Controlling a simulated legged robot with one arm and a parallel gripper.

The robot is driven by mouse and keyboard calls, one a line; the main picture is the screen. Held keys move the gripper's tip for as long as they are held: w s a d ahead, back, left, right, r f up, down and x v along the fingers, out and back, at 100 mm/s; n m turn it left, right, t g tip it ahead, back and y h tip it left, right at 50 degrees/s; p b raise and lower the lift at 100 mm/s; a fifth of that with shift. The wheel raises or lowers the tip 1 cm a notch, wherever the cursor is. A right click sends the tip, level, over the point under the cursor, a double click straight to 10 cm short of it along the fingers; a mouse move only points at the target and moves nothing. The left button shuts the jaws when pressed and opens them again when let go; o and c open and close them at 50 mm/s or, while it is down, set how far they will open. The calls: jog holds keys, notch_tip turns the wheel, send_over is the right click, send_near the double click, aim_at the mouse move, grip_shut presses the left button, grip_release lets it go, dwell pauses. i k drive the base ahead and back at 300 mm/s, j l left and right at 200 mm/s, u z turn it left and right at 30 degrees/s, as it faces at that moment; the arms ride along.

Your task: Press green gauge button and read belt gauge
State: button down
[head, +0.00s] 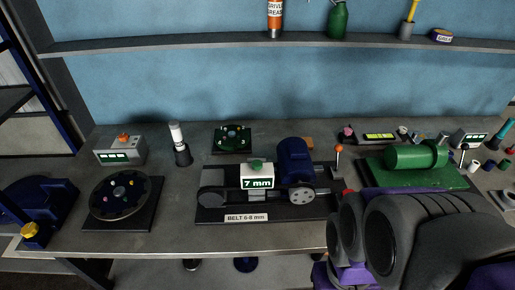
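The belt gauge (257,183) is a white box with a lit display that reads "7 mm". It sits over the middle of the belt rig on a black base. The green button (257,165) is on top of the gauge. A label plate (246,217) on the front of the base reads "BELT 6-8 mm". Grey pulleys are at both ends of the rig, and a blue motor (293,161) stands behind the right one. My dark grey and purple arm fills the lower right, apart from the gauge in the picture. I cannot make out gripper fingers.
A black round plate (121,194) lies to the left, with a grey box with a green display (119,149) behind it. A lever with an orange knob (338,161) stands right of the motor. A green machine (415,160) is further right. Bare bench (180,240) runs along the front.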

aim_at(256, 164)
jog(key=z, duration=1.6)
jog(key=k+j, duration=0.3)
jog(key=k, duration=0.25)
jog(key=k+j, duration=0.35)
jog(key=k, duration=0.2)
